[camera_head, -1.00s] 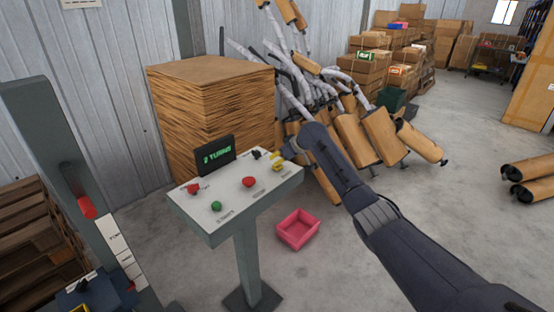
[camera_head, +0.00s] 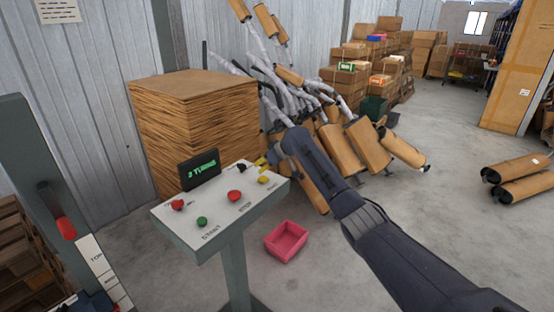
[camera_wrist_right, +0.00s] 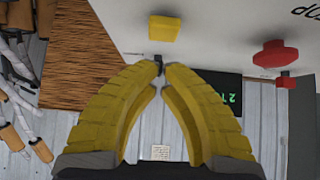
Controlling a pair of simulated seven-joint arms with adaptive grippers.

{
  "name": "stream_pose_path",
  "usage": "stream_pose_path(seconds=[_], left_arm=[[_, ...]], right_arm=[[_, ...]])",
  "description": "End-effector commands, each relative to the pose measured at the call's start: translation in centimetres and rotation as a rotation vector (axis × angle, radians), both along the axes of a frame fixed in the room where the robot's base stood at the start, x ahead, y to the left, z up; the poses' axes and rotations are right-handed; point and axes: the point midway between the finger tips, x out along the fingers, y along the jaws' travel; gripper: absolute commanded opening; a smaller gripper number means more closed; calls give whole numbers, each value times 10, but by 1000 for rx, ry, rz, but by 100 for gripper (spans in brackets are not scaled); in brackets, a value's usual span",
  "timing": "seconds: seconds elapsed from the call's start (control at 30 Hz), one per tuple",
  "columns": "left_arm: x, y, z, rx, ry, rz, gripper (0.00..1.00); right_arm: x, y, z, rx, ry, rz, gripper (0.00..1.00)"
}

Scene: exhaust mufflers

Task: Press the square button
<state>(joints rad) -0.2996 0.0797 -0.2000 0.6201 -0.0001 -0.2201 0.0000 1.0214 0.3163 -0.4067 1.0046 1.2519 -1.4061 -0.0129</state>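A pale control panel (camera_head: 172,226) on a grey post stands left of centre. A yellow square button (camera_head: 263,180) lies near its right end and shows large at the top of the right wrist view (camera_wrist_right: 164,28). A red button (camera_head: 235,196) marked STOP and a green button (camera_head: 202,221) marked START lie to its left. My right gripper (camera_head: 262,162) has yellow fingers and hovers by the panel's far right edge, behind the square button in the head view. In the wrist view its fingertips (camera_wrist_right: 159,68) are nearly together, apart from the button. My left gripper is not in view.
A black knob (camera_head: 241,168), a red control (camera_head: 178,205) and a "2 TURNS" display (camera_head: 200,170) are on the panel. A cardboard stack (camera_head: 190,125) stands behind. Mufflers (camera_head: 368,145) are piled behind my right arm. A pink bin (camera_head: 286,241) is on the floor.

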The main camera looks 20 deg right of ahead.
Motion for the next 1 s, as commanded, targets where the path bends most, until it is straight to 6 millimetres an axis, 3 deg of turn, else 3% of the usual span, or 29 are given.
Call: stream_pose_path(seconds=[0.5, 1.0], left_arm=[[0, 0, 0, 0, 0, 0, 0], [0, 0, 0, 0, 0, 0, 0]], right_arm=[[-49, -33, 57, -2, -2, -1, 0], [-59, -38, 69, 0, -1, -1, 0]])
